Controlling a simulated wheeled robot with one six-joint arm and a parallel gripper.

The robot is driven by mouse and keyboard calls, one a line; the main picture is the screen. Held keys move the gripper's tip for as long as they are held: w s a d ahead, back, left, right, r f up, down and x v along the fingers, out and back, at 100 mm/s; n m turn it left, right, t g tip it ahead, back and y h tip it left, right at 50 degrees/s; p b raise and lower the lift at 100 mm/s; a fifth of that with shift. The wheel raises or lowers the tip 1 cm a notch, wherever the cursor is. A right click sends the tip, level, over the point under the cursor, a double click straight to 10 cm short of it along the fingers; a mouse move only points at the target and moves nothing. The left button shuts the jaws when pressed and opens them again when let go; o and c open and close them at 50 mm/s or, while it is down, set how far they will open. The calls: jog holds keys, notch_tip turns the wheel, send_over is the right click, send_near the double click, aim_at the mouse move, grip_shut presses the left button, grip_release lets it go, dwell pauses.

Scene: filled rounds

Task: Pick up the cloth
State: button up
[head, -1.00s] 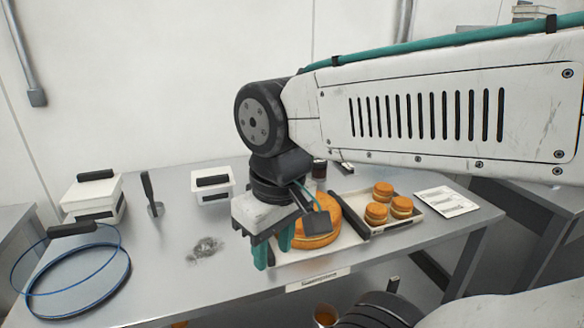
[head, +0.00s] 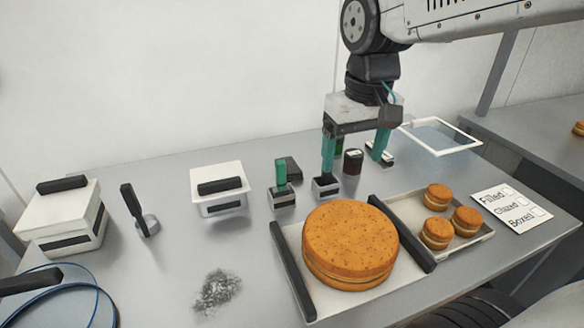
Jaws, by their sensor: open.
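I cannot pick out a clear cloth in the head view. A grey, mottled patch (head: 216,291) lies flat on the table front left of the big round cake; whether it is a crumpled cloth or a spill, I cannot tell. My gripper (head: 354,162) is open, pointing down over the back of the table, its teal fingers spread apart. It is behind the cake and well to the right of the grey patch.
The large cake (head: 350,242) sits on a tray with dark handles (head: 294,272). A smaller tray (head: 483,236) holds three small rounds. A label card (head: 512,208) lies right.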

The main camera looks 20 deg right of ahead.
jog(key=w+f, duration=0.2)
jog(key=w, duration=1.2)
send_over(288, 165)
jog(key=shift+g, duration=0.4)
notch_tip(288, 165, down, 9)
jog(key=shift+f, duration=0.45)
notch_tip(288, 165, down, 7)
jog(key=shift+s+f, duration=0.1)
jog(key=shift+s, duration=0.05)
jog(key=c, duration=1.1)
